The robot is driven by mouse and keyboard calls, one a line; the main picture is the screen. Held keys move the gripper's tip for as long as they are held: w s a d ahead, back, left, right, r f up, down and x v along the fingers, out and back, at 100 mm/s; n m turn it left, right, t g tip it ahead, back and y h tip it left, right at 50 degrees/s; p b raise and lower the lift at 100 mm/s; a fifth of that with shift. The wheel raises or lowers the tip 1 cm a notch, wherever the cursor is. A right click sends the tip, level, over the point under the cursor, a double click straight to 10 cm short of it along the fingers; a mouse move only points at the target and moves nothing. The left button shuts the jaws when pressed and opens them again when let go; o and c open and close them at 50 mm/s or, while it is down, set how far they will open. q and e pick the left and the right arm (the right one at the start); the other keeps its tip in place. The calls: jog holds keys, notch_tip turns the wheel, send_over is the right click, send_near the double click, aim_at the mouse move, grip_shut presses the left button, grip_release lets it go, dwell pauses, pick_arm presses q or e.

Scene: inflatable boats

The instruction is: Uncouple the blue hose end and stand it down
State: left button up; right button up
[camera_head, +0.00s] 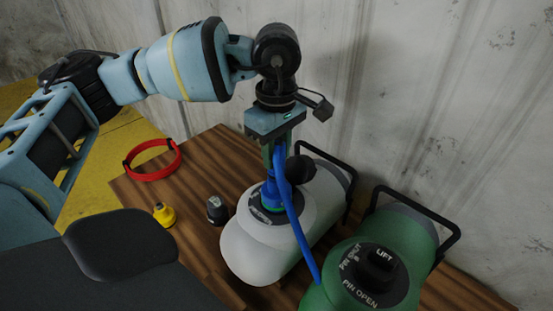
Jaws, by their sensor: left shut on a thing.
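My left gripper (273,152) points down, shut on the upper part of the blue hose end (269,190). The hose end stands upright over the round dark-labelled valve (263,214) on the white inflatable (250,257). Its lower end appears to meet the valve; I cannot tell whether it is locked there. The blue hose (301,232) arches from the gripper down to the right and passes out of sight beside the green inflatable (342,256). My right gripper is not in view.
The green inflatable has a black cap (377,265) marked "LIFT" and "PIN OPEN". A yellow cap (164,215), a dark cap (216,210) and a red ring (151,175) lie on the wooden table (196,158). Black handles and a concrete wall (440,120) stand behind. Table left of the white inflatable is partly clear.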

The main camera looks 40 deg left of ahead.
aim_at(277, 140)
pick_arm(q)
jog(key=shift+r+p, duration=0.3)
jog(key=shift+r, duration=0.15)
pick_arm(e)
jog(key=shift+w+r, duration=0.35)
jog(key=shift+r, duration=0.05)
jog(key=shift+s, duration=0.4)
pick_arm(q)
jog(key=shift+r, duration=0.1)
